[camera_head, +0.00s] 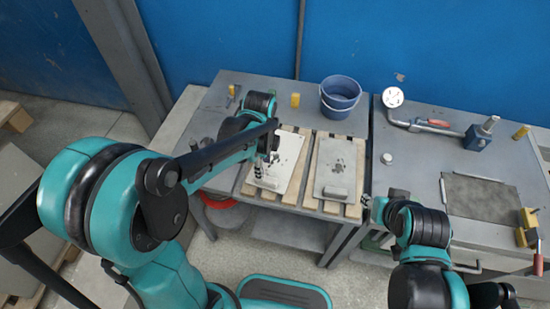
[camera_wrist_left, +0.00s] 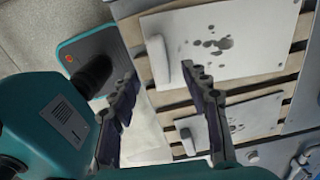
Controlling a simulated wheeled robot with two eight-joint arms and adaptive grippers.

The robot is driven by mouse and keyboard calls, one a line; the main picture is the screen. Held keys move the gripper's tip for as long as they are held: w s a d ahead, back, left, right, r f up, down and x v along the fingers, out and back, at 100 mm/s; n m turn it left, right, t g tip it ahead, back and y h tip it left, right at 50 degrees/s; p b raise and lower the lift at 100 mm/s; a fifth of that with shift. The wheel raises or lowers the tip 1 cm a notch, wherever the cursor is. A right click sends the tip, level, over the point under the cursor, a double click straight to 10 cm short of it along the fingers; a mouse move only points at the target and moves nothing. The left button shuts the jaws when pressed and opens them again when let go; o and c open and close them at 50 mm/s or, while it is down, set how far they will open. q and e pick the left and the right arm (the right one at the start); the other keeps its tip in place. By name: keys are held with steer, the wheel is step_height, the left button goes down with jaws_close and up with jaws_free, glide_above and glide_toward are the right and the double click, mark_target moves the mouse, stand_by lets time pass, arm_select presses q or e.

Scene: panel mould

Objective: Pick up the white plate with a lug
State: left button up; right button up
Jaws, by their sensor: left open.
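The white plate (camera_head: 283,160) with dark blotches lies on a slatted wooden rack at the left of the near table. Its lug (camera_head: 268,184) is a raised bar along the near edge. The left wrist view shows the plate (camera_wrist_left: 240,42) in the upper part, with the lug (camera_wrist_left: 162,62) at its left edge.
A greyer plate (camera_head: 335,160) with a similar lug lies on the rack to the right.

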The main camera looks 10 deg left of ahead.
arm_select(q)
step_height(320, 180, down, 3)
steer(key=shift+r+b, duration=0.1)
steer(key=shift+b, duration=0.5)
steer(key=shift+d+f, duration=0.1)
steer(key=shift+f, duration=0.2)
step_height(320, 180, down, 4)
steer(key=shift+s+f+b, duration=0.1)
steer(key=shift+f+b, duration=0.1)
steer(key=shift+b, duration=1.05)
jaws_close()
